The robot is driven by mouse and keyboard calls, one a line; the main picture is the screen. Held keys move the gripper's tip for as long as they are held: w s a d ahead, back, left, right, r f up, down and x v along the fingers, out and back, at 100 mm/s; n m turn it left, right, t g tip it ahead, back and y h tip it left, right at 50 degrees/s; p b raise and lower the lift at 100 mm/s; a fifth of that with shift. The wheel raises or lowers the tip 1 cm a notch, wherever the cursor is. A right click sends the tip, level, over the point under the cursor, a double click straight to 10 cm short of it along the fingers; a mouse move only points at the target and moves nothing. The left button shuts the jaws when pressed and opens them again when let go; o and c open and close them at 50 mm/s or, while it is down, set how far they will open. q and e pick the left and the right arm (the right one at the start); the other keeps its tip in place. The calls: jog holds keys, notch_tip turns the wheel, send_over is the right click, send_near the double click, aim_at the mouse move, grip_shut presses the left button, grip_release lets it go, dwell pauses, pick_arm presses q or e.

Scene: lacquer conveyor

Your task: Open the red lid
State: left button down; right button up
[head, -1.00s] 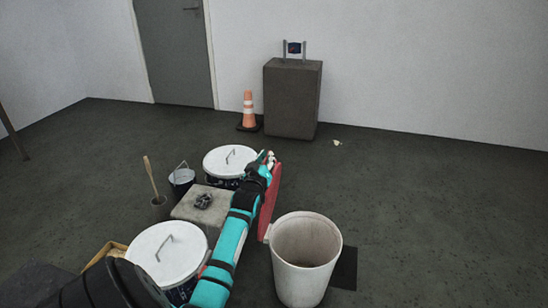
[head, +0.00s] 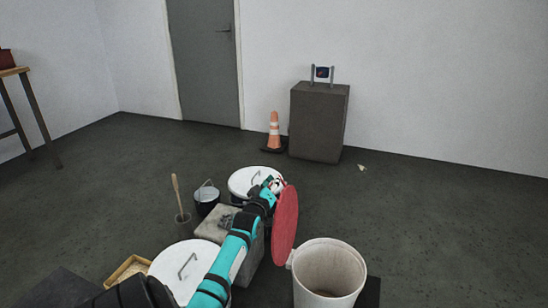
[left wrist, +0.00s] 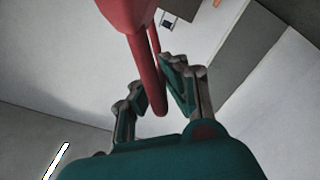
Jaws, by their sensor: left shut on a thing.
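The red lid (head: 287,226) is off the white bucket (head: 328,268) and held up on edge, just left of and above its rim. The bucket's mouth is open, and its inside shows as empty as far as I can see. My left gripper (head: 273,184) is at the lid's upper left edge. In the left wrist view, the fingers of my left gripper (left wrist: 158,92) are around the red handle bar (left wrist: 159,104), with the red lid (left wrist: 128,12) above. My right gripper is not in view.
Two white-lidded buckets, one near (head: 188,270) and one farther back (head: 250,180), stand left of my arm by a grey block (head: 213,226). A dark pail (head: 206,198), an orange cone (head: 274,134) and a brown pedestal (head: 318,122) stand behind.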

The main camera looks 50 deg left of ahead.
pick_arm(q)
jog(key=c, duration=1.4)
grip_release()
jog(key=shift+d+f, duration=0.1)
jog(key=shift+f, duration=0.2)
jog(key=shift+s+d, duration=0.3)
jog(key=shift+s, duration=0.1)
jog(key=v, duration=1.1)
jog(key=shift+s+a+r, duration=0.1)
jog(key=shift+r, duration=0.2)
jog(key=shift+c, duration=0.3)
